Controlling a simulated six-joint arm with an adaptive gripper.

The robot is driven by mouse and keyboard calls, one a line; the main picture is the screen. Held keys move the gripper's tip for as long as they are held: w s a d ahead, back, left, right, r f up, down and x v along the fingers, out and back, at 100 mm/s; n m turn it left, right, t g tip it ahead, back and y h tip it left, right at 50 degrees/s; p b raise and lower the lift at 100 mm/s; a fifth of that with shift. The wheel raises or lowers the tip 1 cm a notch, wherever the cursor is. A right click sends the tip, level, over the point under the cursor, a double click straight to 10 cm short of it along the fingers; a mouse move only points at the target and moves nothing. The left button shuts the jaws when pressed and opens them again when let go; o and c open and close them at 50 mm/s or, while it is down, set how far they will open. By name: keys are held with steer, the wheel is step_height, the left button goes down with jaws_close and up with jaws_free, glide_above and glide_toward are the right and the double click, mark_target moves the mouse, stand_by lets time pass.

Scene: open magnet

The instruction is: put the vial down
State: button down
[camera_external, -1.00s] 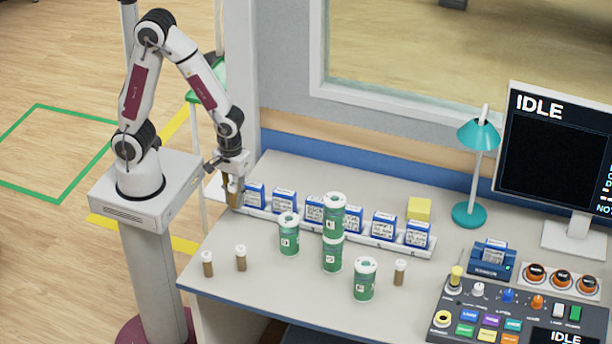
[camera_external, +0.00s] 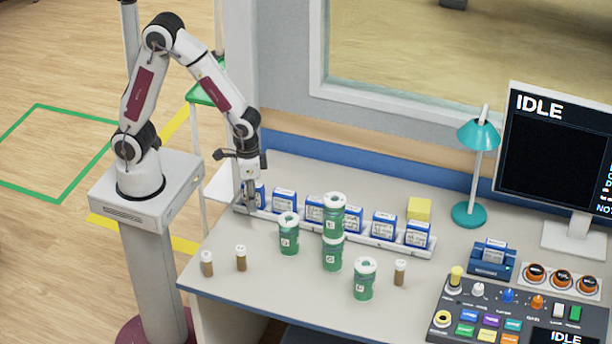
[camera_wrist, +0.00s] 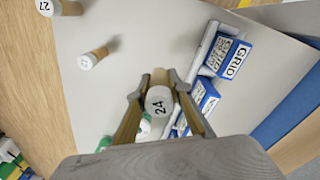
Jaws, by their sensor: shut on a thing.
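My gripper (camera_external: 248,203) is at the left end of the desk, beside the left end of the row of blue cartons. In the wrist view my gripper (camera_wrist: 160,84) is shut on a brown vial with a white cap (camera_wrist: 159,101) marked 24, seen cap-on from above. In the external view the fingers largely hide this vial. I cannot tell whether its base touches the desk. Two similar capped vials (camera_external: 207,263) (camera_external: 241,258) stand upright near the desk's front left, and another vial (camera_external: 400,272) stands farther right.
Blue-and-white cartons (camera_external: 284,203) stand along a white rack (camera_external: 390,245), close to my gripper. Green canisters (camera_external: 289,234) stand in front, one stacked on another (camera_external: 334,215). The desk (camera_external: 225,235) is clear between my gripper and the two left vials. A console (camera_external: 520,318) is at right.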

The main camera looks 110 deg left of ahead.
steer(key=w+d+f+m, duration=0.2)
steer(key=w+d+m, duration=0.1)
steer(key=w+m, duration=0.2)
steer(key=shift+w+d, duration=0.2)
steer(key=shift+w, duration=0.1)
stand_by(0.4)
steer(key=shift+r, duration=2.95)
steer(key=w+d, duration=0.5)
steer(key=d, duration=0.2)
steer(key=shift+a+f, duration=0.15)
steer(key=shift+f, duration=1.05)
steer(key=shift+a+f, duration=0.1)
steer(key=shift+f, duration=1.1)
